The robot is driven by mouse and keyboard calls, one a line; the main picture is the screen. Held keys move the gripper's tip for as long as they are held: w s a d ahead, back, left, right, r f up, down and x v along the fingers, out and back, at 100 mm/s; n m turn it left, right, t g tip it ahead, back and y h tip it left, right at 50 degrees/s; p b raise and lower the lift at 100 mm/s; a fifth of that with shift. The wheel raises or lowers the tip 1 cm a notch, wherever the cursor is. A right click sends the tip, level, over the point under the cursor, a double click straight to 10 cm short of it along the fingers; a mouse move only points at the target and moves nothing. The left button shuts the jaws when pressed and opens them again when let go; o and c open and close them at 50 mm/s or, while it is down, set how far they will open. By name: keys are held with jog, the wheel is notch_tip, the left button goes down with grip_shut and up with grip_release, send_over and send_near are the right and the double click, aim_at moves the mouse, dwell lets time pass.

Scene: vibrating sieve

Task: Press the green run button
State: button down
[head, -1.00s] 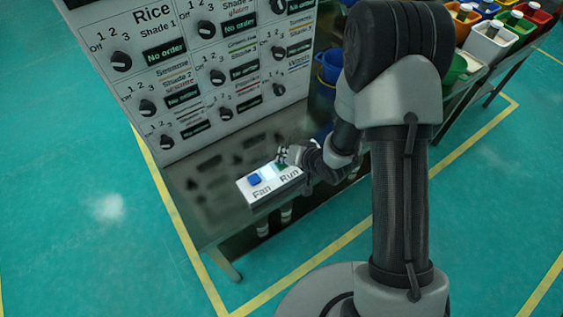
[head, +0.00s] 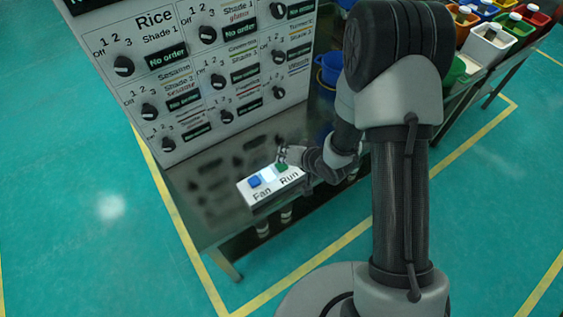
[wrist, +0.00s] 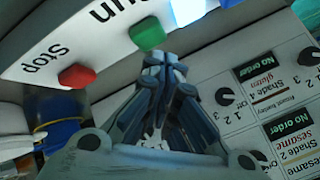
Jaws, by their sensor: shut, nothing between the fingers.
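The green run button (head: 281,168) is on the white control box (head: 262,192), above the word Run in the head view. The wrist view shows the green button (wrist: 147,33) at the top middle, uncovered, just beyond my fingertips. My gripper (head: 284,153) is over the far edge of the button in the head view. In the wrist view my gripper (wrist: 154,62) has its fingers together with nothing between them. Whether the button is pressed in cannot be told.
A blue Fan button (head: 254,181) sits left of the green one. A red Stop button (wrist: 76,76) is on the same box in the wrist view. A panel of knobs and displays (head: 195,75) stands behind. Colored bins (head: 490,45) are at the upper right.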

dwell(0.3)
notch_tip(320, 180, up, 5)
jog(key=p, duration=0.4)
dwell(0.8)
jog(key=s+d+r+h, duration=0.1)
jog(key=d+r+h, duration=0.2)
jog(key=d+r, duration=0.45)
jog(key=s+d+r+h, duration=0.25)
jog(key=d+r, duration=0.25)
jog(key=r, duration=0.6)
jog(key=s+r+g, duration=0.1)
jog(key=s+r, duration=0.4)
jog(key=s, duration=0.6)
jog(key=s+d+r+n+g, duration=0.1)
jog(key=s+r, duration=0.4)
jog(key=s, duration=0.6)
jog(key=shift+s+r, duration=0.4)
